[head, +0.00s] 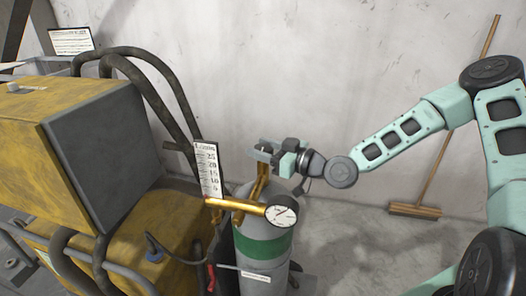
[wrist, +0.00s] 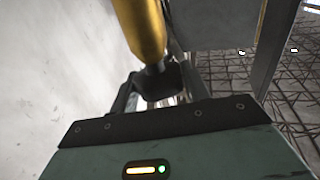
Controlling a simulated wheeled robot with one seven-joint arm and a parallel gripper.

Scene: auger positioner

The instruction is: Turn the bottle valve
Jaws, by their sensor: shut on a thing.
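The gas bottle (head: 262,262) is grey with a green band and stands upright beside the yellow machine. A brass valve body (head: 258,186) rises from its top, with a brass regulator pipe (head: 236,205) and a round white gauge (head: 281,216) in front. My gripper (head: 264,151) reaches in from the right at the top of the valve. In the wrist view, my gripper's fingers (wrist: 157,90) are shut on a dark valve knob (wrist: 156,80) at the end of the brass stem (wrist: 140,28). The fingers hide part of the knob.
A white scale plate (head: 208,170) stands close left of the valve. The yellow machine (head: 75,125) and thick dark hoses (head: 165,75) fill the left. A broom (head: 415,210) leans on the wall at right. Floor right of the bottle is mostly clear.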

